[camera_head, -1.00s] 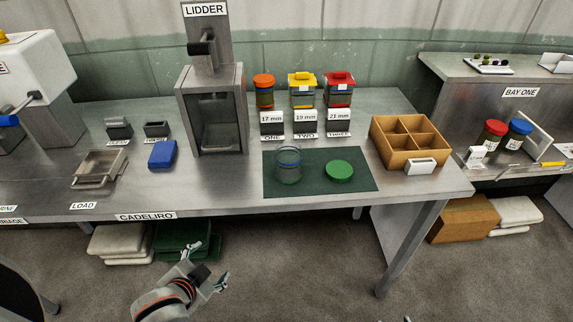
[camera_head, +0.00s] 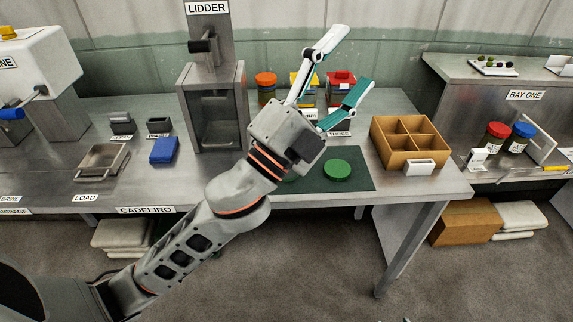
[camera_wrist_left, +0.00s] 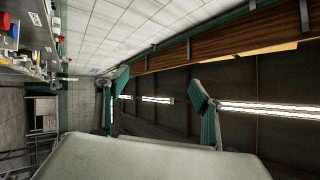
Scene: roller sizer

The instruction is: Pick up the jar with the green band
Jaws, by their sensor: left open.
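In the head view, my left gripper (camera_head: 350,65) is open and empty, raised over the table with its fingers pointing up and right. It also shows open in the left wrist view (camera_wrist_left: 160,82), which faces the walls and ceiling lights. The clear glass jar on the dark green mat (camera_head: 358,183) is almost wholly hidden behind my left gripper and wrist; its band cannot be made out now. A round green lid (camera_head: 337,170) lies on the mat to the right of the wrist. My right gripper is not in view.
The lidder (camera_head: 216,110) stands left of the mat. A divided wooden box (camera_head: 409,143) stands right. A blue block (camera_head: 163,150) lies left.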

